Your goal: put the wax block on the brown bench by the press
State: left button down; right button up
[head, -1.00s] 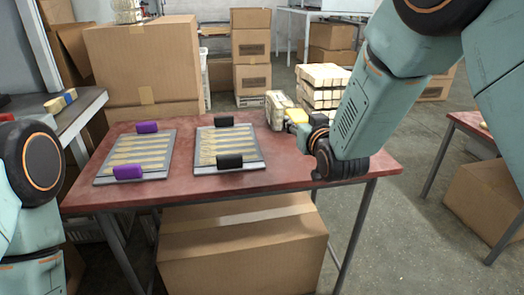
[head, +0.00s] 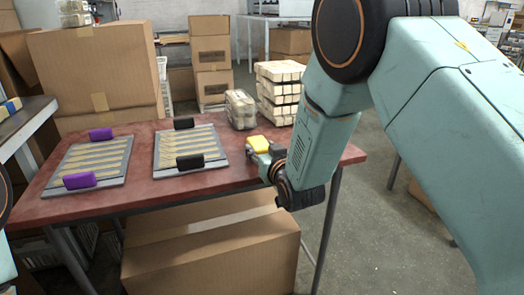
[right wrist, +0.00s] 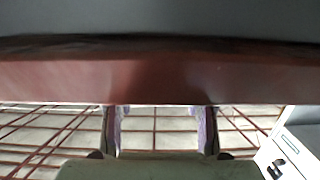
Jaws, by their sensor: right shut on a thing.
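The wax block (head: 259,143) looks like a small yellow block. It is at the tips of my right gripper (head: 261,150), which is shut on it over the right part of the red-brown table (head: 222,185). I cannot tell whether the block touches the tabletop. In the right wrist view, pale purple-edged finger parts of the right gripper (right wrist: 160,132) show, but I cannot make out the block. My left gripper is out of view. I cannot make out the press for certain, and my right arm covers much of the right side.
Two grey trays of wooden spoons with purple (head: 78,181) and black (head: 190,161) clamps lie on the table. A wrapped bundle (head: 240,109) stands behind the gripper, with stacked pale packs (head: 280,90) beyond. A cardboard box (head: 210,245) sits beneath. Bare floor lies right.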

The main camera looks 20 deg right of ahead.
jog(key=o, duration=1.2)
jog(key=shift+f, duration=0.1)
jog(key=shift+r, duration=0.2)
jog(key=s+r+p, duration=0.2)
jog(key=s+p, duration=0.2)
jog(key=s, duration=0.8)
jog(key=s+d+f+g+h, duration=0.1)
jog(key=s+f+g, duration=0.4)
jog(key=f, duration=0.4)
jog(key=s+d+f+g, duration=0.2)
jog(key=s+f, duration=0.5)
jog(key=f, duration=0.2)
jog(key=s+f+g, duration=0.3)
jog(key=s, duration=0.5)
jog(key=s+f+g, duration=0.3)
jog(key=s+f, duration=0.1)
jog(key=s, duration=0.4)
jog(key=s+f+g, duration=0.3)
jog(key=s, duration=0.5)
jog(key=shift+s+d+f+m+g, duration=0.1)
jog(key=shift+d+f+m+g, duration=0.2)
jog(key=shift+m, duration=0.1)
